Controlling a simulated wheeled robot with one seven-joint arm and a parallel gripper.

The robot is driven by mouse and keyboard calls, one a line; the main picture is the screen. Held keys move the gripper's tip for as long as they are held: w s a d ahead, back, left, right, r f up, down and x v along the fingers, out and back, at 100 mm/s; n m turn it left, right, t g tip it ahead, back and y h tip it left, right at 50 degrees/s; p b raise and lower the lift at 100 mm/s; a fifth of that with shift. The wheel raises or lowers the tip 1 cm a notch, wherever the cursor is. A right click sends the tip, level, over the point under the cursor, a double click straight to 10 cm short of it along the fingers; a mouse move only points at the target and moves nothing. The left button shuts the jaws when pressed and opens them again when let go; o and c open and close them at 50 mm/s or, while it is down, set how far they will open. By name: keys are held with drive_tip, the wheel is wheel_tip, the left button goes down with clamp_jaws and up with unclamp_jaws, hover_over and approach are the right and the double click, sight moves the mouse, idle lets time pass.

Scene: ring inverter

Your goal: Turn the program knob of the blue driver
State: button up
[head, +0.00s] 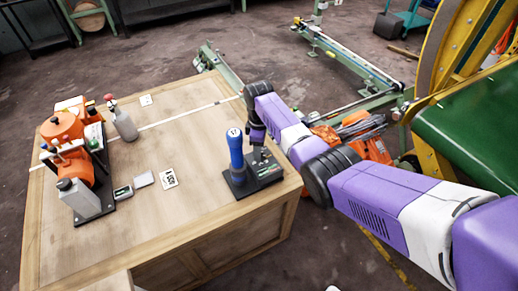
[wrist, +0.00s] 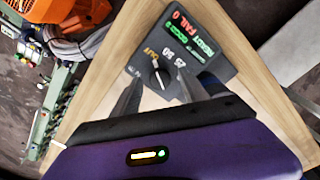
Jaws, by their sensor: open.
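The blue driver (head: 236,150) stands upright on a dark base (head: 240,190) near the right edge of the wooden table. In the wrist view, the base's panel (wrist: 208,48) shows red and green lettering reading "READY" and "FAIL". My gripper (head: 258,150) is over the base, right of the driver. In the wrist view, my gripper (wrist: 158,77) is open, with one finger on each side of the knob. I cannot tell whether the fingers touch it.
An orange machine (head: 72,160) on a dark plate stands at the table's left. An orange and grey machine (head: 365,135) stands on the floor beyond the table.

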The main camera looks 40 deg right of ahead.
wheel_tip(320, 180, up, 8)
drive_tip(key=shift+f, duration=0.1)
idle(0.4)
idle(0.5)
